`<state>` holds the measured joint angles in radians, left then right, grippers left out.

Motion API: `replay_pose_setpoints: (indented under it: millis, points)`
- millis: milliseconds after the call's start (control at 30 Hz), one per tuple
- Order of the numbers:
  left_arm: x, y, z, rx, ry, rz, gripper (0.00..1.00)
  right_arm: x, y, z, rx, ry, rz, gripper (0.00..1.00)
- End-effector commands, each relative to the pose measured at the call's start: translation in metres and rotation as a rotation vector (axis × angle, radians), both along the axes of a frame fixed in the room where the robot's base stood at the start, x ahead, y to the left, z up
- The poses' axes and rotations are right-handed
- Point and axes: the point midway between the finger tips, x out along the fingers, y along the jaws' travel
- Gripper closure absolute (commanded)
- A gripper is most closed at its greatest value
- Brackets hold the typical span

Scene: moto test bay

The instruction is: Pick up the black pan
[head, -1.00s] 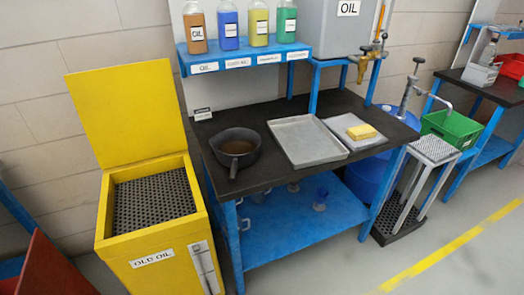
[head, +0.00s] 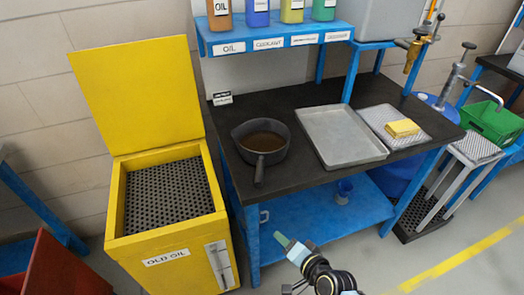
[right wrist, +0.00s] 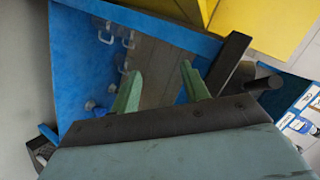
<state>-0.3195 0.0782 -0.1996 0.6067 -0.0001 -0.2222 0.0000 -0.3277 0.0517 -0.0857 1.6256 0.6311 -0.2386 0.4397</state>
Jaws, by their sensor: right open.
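The black pan (head: 276,157) stands upright on the dark worktop (head: 310,181), left of the metal tray, with brown liquid inside. Its handle (head: 259,174) points toward the front edge. In the right wrist view a dark rod, apparently the pan's handle (right wrist: 264,84), shows beyond the worktop edge, right of the fingers. My right gripper (head: 283,240) is in front of the bench, nearer than the pan and apart from it. Its green fingers (right wrist: 160,88) are spread and empty in the right wrist view. My left gripper is not in view.
A metal tray (head: 338,140) and a yellow sponge (head: 402,128) on a perforated tray lie right of the pan. The yellow old oil bin (head: 128,241) stands left with its lid up. A blue bottle shelf (head: 275,32) hangs behind; a blue lower shelf (head: 325,222) lies below.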

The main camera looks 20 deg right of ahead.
Motion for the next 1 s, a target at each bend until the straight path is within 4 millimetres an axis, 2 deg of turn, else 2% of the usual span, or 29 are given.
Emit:
replay_pose_setpoints:
  millis: [33,100,200,300,433,733,1000]
  points:
    - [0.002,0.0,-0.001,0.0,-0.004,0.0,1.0,0.013,0.0,0.036,0.079,-0.068,-0.031,0.55]
    - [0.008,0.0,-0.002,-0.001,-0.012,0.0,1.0,0.025,0.0,0.078,0.179,-0.139,-0.061,0.55]
    - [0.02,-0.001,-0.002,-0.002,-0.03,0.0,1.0,0.033,-0.001,0.123,0.285,-0.213,-0.082,0.55]
    - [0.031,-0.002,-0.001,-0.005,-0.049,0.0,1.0,0.037,-0.001,0.148,0.348,-0.255,-0.091,0.55]
    - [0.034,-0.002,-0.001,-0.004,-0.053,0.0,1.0,0.048,0.001,0.159,0.376,-0.274,-0.093,0.55]
    - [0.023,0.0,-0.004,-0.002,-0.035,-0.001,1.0,0.101,0.013,0.152,0.373,-0.274,-0.094,0.55]
    - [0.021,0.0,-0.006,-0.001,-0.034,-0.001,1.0,0.121,0.017,0.149,0.371,-0.273,-0.092,0.55]
